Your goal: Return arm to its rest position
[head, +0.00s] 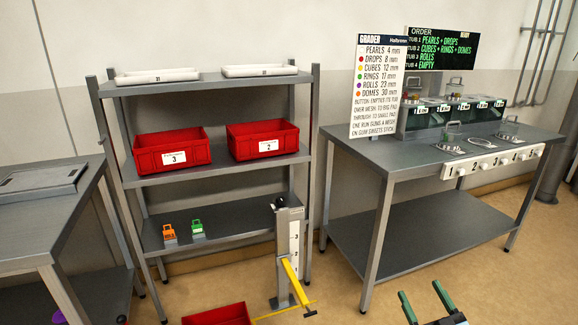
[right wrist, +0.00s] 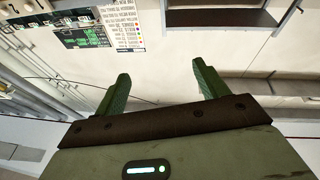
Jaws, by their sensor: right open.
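My right gripper (head: 426,302) shows at the bottom right of the head view, over the floor in front of the grey table. Its two green fingers stand apart with nothing between them. In the right wrist view, the same gripper (right wrist: 160,85) is open and empty, with the wall and the order board behind it. The fingers touch nothing that I can see. My left gripper is not in either view.
A shelf (head: 225,163) holds red bins (head: 172,150). A post with a yellow lever (head: 296,283) stands before it, beside another red bin (head: 218,315). The grey table (head: 355,150) bears a machine with numbered buttons. Floor (head: 480,265) right of the gripper is clear.

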